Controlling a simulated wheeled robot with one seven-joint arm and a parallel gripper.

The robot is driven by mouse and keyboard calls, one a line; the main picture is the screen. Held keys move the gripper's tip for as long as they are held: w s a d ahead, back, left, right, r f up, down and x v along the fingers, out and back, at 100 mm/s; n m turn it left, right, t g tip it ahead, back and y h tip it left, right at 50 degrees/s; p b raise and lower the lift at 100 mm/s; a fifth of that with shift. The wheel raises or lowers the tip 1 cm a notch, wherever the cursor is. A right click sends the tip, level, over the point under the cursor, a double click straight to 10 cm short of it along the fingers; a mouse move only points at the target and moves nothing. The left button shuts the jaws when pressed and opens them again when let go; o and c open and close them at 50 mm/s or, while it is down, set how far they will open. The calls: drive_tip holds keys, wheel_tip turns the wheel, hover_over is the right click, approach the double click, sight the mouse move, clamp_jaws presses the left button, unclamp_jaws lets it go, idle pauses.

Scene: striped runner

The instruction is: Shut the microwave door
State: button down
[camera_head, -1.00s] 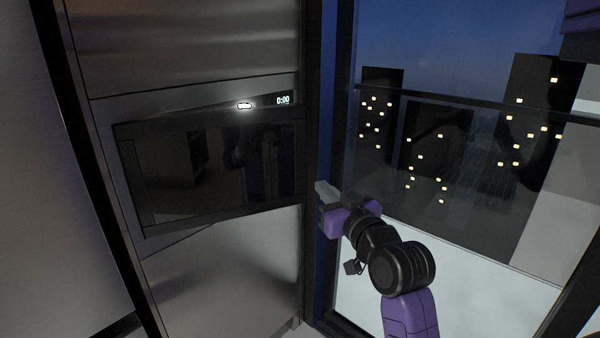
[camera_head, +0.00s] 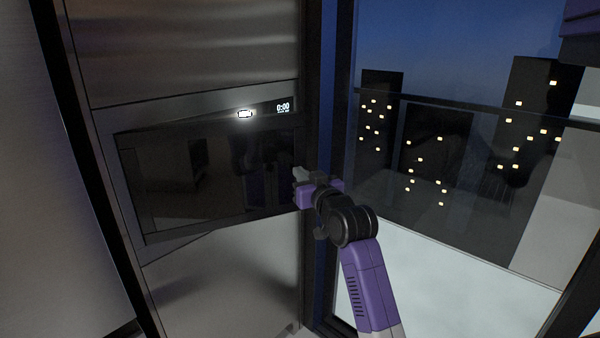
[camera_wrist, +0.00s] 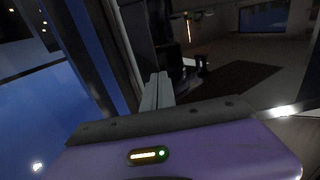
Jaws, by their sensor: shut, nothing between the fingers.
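The microwave (camera_head: 128,215) is built into a metal cabinet column on the left in the head view. Its dark glass door (camera_head: 205,180) reflects the room, and its lower edge slants across the frame, so it looks ajar with the right side outward. My gripper (camera_head: 300,174) is shut and empty at the right end of the door, in front of the glass. I cannot tell whether its fingertips touch it. In the wrist view the closed fingers (camera_wrist: 157,91) point at a dark reflective surface.
A lit display (camera_head: 283,107) shows 0:00 at the door's upper right. Steel panels (camera_head: 190,45) lie above and below the microwave. A large window (camera_head: 450,150) with a night city view stands right of the column, close to my arm.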

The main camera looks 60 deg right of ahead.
drive_tip(key=shift+w+d, duration=0.2)
drive_tip(key=shift+w, duration=0.05)
drive_tip(key=shift+d, duration=0.1)
